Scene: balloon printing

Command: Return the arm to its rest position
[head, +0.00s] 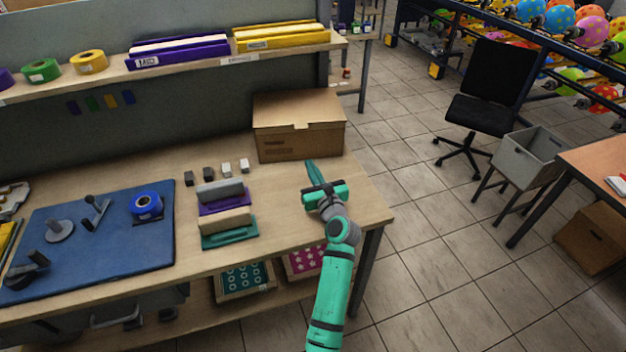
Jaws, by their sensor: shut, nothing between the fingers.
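My green arm reaches up from the lower middle of the head view to the right end of the wooden workbench (280,228). My gripper (314,174) is over the bench top, in front of the closed cardboard box (300,130). Its fingers are together and hold nothing. I cannot tell exactly how high the gripper is above the bench.
Stacked purple and green-based blocks (228,212) stand left of my gripper, with several small blocks (207,174) behind. A blue mat (105,255) with a blue tape roll (146,205) lies further left. Tiled floor, a black chair (492,88) and a grey bin (520,165) are right.

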